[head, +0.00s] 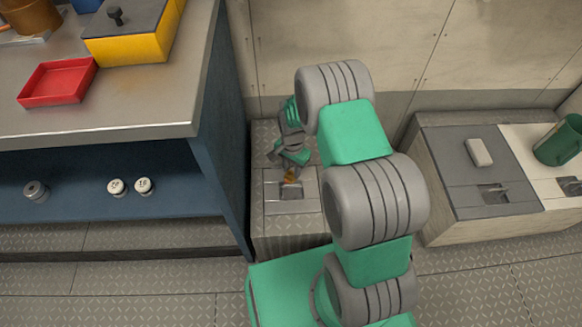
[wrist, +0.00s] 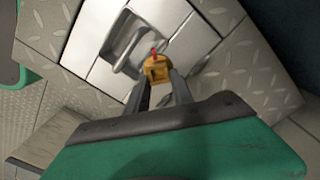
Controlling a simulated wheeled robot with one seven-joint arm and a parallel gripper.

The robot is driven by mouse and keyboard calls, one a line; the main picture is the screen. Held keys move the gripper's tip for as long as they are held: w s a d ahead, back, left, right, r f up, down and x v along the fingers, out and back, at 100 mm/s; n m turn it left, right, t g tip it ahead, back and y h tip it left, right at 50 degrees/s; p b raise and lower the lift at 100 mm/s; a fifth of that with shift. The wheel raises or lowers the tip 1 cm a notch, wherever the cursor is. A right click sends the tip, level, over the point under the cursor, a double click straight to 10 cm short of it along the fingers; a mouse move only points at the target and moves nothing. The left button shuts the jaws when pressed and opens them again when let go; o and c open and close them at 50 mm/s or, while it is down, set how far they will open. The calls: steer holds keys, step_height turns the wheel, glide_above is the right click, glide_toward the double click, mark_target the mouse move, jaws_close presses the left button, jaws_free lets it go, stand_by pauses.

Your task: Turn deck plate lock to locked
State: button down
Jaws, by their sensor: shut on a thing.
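The deck plate lock is a small yellow-orange knob with a red mark (wrist: 156,70), set on a light metal plate in the wrist view. In the head view it is a small orange spot (head: 290,176) under my gripper. My gripper (wrist: 158,82) has its two grey fingers on either side of the knob and is shut on it. A metal loop handle (wrist: 127,52) stands in a recess beside the knob. The deck plate box (head: 275,218) is a low, diamond-patterned block. My fingers hide part of the knob, and its locked or unlocked marking cannot be read.
A blue cabinet with a metal top (head: 130,115) stands close on the left, holding a red tray (head: 58,82) and a yellow box (head: 135,45). On the right is a low bench (head: 455,195) with a green mug (head: 558,142). The wall is close behind.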

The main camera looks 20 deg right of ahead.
steer(key=m, duration=0.1)
steer(key=m+p, duration=0.1)
steer(key=m, duration=0.3)
steer(key=shift+s+d, duration=0.1)
steer(key=shift+s, duration=0.15)
steer(key=m+p, duration=0.1)
steer(key=m, duration=0.4)
steer(key=shift+s, duration=0.2)
steer(key=c, duration=1.1)
jaws_free()
step_height(320, 180, up, 8)
steer(key=p, duration=0.2)
steer(key=shift+f+p, duration=0.1)
steer(key=shift+p, duration=0.2)
